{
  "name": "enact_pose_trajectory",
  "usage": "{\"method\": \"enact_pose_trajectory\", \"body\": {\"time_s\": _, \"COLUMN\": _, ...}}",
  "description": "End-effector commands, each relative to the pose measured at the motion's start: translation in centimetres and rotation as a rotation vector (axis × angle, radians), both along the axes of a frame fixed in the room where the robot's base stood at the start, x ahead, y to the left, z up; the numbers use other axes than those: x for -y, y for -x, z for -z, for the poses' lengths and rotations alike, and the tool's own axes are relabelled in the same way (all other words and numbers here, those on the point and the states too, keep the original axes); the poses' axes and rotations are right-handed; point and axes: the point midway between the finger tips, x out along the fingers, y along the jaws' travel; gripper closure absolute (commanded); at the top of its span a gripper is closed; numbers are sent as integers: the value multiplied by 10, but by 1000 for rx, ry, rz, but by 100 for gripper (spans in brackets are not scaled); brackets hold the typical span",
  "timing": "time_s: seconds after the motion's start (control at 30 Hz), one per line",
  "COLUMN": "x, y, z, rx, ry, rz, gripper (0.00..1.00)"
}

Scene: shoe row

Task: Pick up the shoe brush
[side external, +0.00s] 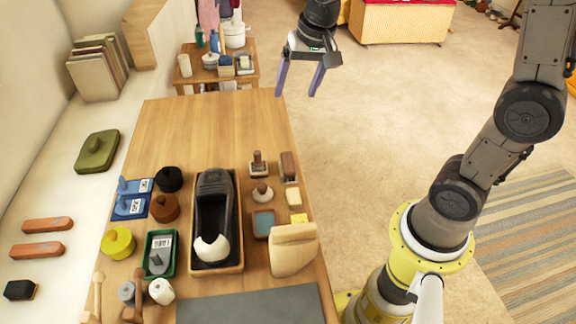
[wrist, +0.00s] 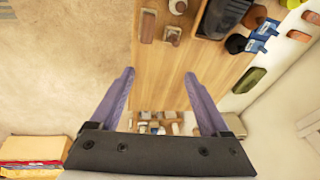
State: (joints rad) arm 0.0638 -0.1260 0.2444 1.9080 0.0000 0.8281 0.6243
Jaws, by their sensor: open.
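A brown block with a paler lower part, which looks like the shoe brush (side external: 289,167), stands near the right edge of the wooden table, right of the shoe tray. It also shows near the top of the wrist view (wrist: 148,25). I cannot be certain which item is the brush; a small wooden-handled dauber (side external: 258,163) stands just left of it. My gripper (side external: 298,92) is open and empty, raised beyond the far right edge of the table, apart from the brush. In the wrist view the purple fingers (wrist: 159,75) are spread over the table.
A dark shoe (side external: 214,200) lies in a wooden tray (side external: 230,267). Tins (side external: 118,242), blue packs (side external: 130,205) and a green tray (side external: 160,275) stand left of it. The table's far half (side external: 200,130) is clear. A smaller crowded table (side external: 188,80) stands behind.

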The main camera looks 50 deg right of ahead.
Motion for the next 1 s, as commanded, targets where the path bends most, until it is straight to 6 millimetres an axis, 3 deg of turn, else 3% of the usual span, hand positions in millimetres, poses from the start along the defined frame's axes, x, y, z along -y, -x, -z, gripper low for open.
{"method": "enact_pose_trajectory", "body": {"time_s": 0.1, "x": 9, "y": -29, "z": 47, "rx": -100, "ry": -18, "rz": 60, "gripper": 20}}
{"method": "enact_pose_trajectory", "body": {"time_s": 0.3, "x": 20, "y": -44, "z": 110, "rx": -231, "ry": -28, "rz": 89, "gripper": 20}}
{"method": "enact_pose_trajectory", "body": {"time_s": 1.0, "x": 23, "y": -38, "z": 213, "rx": -288, "ry": -32, "rz": 97, "gripper": 20}}
